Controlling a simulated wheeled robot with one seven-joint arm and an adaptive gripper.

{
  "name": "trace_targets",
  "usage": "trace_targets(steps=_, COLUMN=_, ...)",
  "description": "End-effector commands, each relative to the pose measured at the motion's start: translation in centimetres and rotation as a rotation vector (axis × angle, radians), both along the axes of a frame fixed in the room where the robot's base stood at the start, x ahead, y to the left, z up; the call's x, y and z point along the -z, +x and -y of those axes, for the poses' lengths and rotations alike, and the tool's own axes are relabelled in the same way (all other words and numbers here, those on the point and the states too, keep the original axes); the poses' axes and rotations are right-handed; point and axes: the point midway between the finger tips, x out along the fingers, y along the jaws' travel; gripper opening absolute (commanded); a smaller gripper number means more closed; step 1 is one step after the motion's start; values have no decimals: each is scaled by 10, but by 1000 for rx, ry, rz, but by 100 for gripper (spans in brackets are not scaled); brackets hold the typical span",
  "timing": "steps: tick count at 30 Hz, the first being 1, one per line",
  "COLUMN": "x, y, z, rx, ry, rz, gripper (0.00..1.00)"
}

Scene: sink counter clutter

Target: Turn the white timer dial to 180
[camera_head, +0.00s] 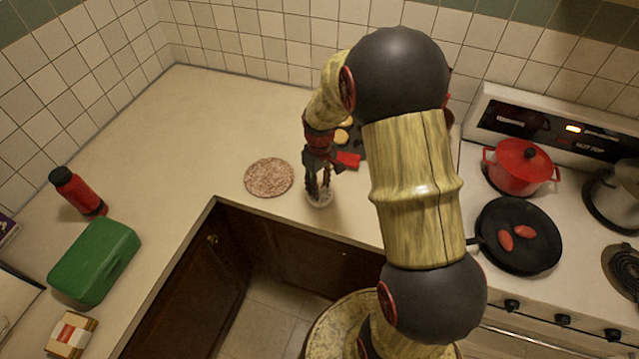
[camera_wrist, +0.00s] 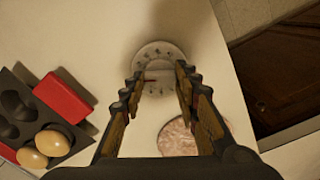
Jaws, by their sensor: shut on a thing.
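The white timer dial (camera_wrist: 158,49) is a round, pale disc with small dark marks around its rim, lying on the counter. A short reddish mark shows near its left side, but I cannot read the numbers. In the head view the timer (camera_head: 320,200) is small, near the counter's front edge and below my gripper (camera_head: 319,188). In the wrist view my gripper (camera_wrist: 158,78) points down at the dial, with a fingertip at its left and right sides. It is shut on the dial's middle part, which the fingers partly hide.
A speckled round mat (camera_head: 269,178) lies left of the timer. A red block (camera_wrist: 62,97) and a dark egg tray (camera_wrist: 18,128) with eggs (camera_wrist: 51,143) are on the other side. The stove with a red pot (camera_head: 520,168) and a pan (camera_head: 518,235) is at right.

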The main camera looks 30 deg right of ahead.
Motion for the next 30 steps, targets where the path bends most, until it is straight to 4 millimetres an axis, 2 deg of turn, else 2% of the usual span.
trace_targets(steps=13, x=-1, y=0, z=0, rx=261, ry=0, rz=1, gripper=6)
trace_targets(steps=30, x=0, y=0, z=0, rx=311, ry=0, rz=1, gripper=6)
